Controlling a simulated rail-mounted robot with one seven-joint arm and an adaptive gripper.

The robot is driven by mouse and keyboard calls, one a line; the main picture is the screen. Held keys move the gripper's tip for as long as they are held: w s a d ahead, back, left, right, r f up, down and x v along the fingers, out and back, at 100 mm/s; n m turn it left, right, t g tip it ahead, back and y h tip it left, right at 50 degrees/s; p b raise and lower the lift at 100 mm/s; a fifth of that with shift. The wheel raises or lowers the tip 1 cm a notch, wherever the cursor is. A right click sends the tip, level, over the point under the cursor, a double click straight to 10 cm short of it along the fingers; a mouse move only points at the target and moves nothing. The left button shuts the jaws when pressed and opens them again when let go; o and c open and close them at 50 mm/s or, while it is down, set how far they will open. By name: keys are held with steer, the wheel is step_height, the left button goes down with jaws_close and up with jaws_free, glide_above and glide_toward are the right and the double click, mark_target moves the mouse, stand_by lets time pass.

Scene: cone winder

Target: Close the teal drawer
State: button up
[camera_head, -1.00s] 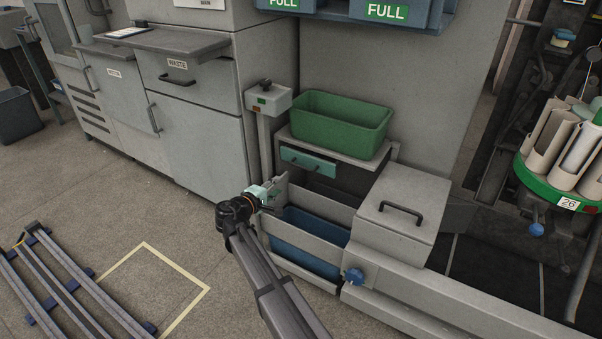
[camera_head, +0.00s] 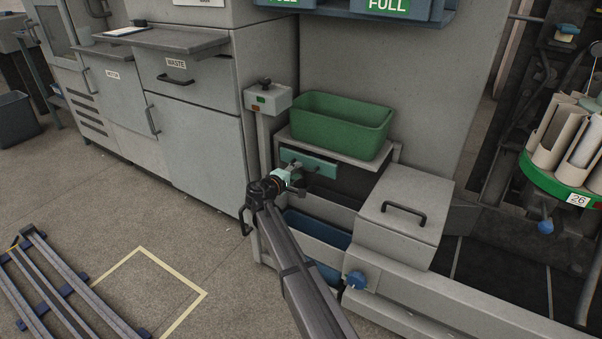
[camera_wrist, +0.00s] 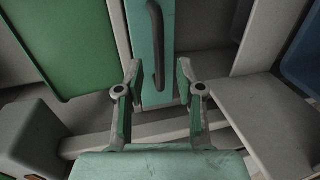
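The teal drawer (camera_head: 321,167) sits under the grey shelf that carries a green bin. Its teal front, with a dark bar handle (camera_wrist: 155,45), also shows in the wrist view. How far the drawer stands out is hard to tell. My gripper (camera_head: 300,175) is in front of the drawer's left part in the head view and covers some of it. In the wrist view my gripper (camera_wrist: 158,72) is open, its two fingers apart on either side of the drawer front's near end and the handle. Nothing is held. Contact with the drawer cannot be made out.
The green bin (camera_head: 340,123) stands on the shelf above the drawer. A grey post with a button box (camera_head: 267,99) stands at left. Below are a grey rail and a blue bin (camera_head: 325,232). A grey lidded box (camera_head: 400,210) is at right.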

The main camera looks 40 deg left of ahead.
mark_target(301, 168)
steer(key=shift+b+x, duration=0.45)
steer(key=shift+x, duration=1.55)
jaws_close()
